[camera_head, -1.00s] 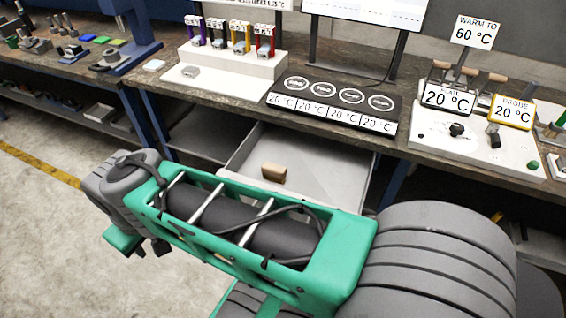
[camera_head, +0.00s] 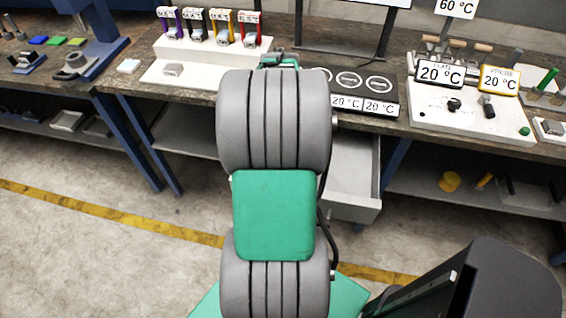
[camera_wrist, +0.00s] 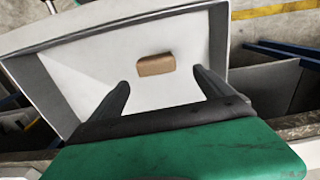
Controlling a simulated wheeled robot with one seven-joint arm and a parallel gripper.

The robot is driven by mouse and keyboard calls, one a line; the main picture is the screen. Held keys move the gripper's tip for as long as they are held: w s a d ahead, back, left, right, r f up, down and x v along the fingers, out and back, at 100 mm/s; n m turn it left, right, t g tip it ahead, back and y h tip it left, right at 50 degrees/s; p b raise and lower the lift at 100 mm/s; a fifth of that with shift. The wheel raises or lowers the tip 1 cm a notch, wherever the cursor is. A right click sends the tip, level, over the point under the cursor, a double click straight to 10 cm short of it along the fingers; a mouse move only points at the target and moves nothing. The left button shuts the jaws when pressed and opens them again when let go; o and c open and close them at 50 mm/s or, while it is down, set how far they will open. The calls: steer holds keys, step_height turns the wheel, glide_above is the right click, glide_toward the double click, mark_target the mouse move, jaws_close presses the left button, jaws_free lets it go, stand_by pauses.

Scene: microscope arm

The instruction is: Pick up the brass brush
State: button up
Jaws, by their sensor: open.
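A small brown, wood-coloured block (camera_wrist: 156,65), which looks like the back of the brass brush, lies in an open pale drawer (camera_wrist: 85,88). No bristles show, so I cannot confirm what it is. My gripper (camera_wrist: 161,76) is open and empty in the wrist view. Its two dark fingers reach over the drawer, with the block beyond and between the fingertips, apart from both.
The workbench (camera_head: 133,85) stands above the drawer. It carries a white stand (camera_head: 205,75) with coloured holders, a dark panel (camera_head: 385,108) with temperature labels, and a white plate station (camera_head: 470,125). Drawer walls surround the block. Floor is clear at the left.

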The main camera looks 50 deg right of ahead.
steer(key=shift+o, duration=0.5)
steer(key=f, duration=0.2)
steer(key=f+p, duration=0.1)
steer(key=f, duration=0.5)
steer(key=shift+s+d+f, duration=0.1)
steer(key=shift+s+d, duration=0.05)
steer(key=shift+s, duration=0.25)
steer(key=shift+c, duration=0.6)
steer(key=c, duration=1.4)
steer(key=shift+r, duration=0.2)
